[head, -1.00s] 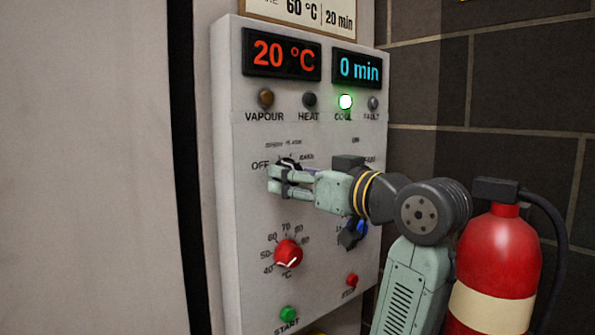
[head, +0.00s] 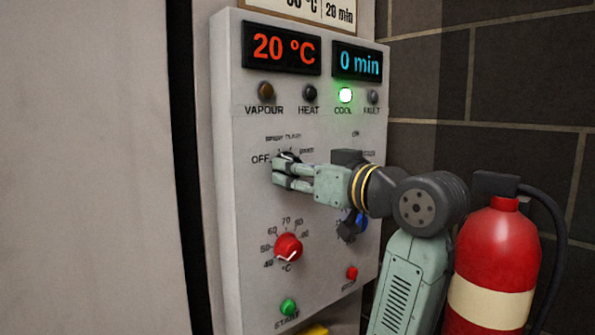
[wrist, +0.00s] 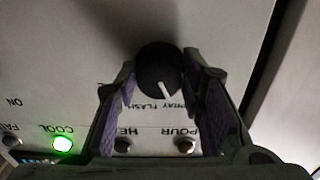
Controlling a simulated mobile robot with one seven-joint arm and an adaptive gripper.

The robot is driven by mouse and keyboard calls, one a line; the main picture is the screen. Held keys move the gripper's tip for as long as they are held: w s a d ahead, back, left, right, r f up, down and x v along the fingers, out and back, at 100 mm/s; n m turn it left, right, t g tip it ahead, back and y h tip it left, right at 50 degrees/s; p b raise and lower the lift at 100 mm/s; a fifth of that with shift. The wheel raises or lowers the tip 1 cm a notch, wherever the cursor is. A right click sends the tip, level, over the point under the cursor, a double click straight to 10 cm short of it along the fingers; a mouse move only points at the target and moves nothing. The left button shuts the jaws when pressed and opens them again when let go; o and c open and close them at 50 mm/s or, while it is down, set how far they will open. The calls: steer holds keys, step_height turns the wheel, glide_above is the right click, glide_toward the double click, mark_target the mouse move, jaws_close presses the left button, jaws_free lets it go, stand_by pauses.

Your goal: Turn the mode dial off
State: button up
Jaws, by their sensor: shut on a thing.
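The mode dial (wrist: 158,72) is a round black knob with a white pointer line on the upper panel. In the head view my gripper (head: 279,174) covers most of it, beside the OFF label. In the wrist view, which shows the panel upside down, the dial sits between the tips of my gripper (wrist: 164,85). The fingers, with purple pads, are shut on it. The pointer faces down and slightly right there, toward the SPRAY and FLASH lettering, so upward on the panel.
Below are a red temperature knob (head: 288,247), a green START button (head: 288,306) and a red button (head: 352,273). A blue-and-black knob (head: 352,225) is partly behind my arm. The COOL lamp (head: 345,95) is lit green. A red fire extinguisher (head: 496,255) stands close to my arm at right.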

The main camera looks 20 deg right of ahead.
stand_by(0.3)
steer(key=n+b, duration=0.3)
steer(key=n, duration=0.5)
steer(key=shift+d+n+b, duration=0.1)
steer(key=shift+n+b, duration=0.2)
steer(key=shift+n, duration=0.1)
steer(key=shift+r, duration=0.1)
stand_by(0.4)
steer(key=o, duration=1.1)
steer(key=v, duration=1.2)
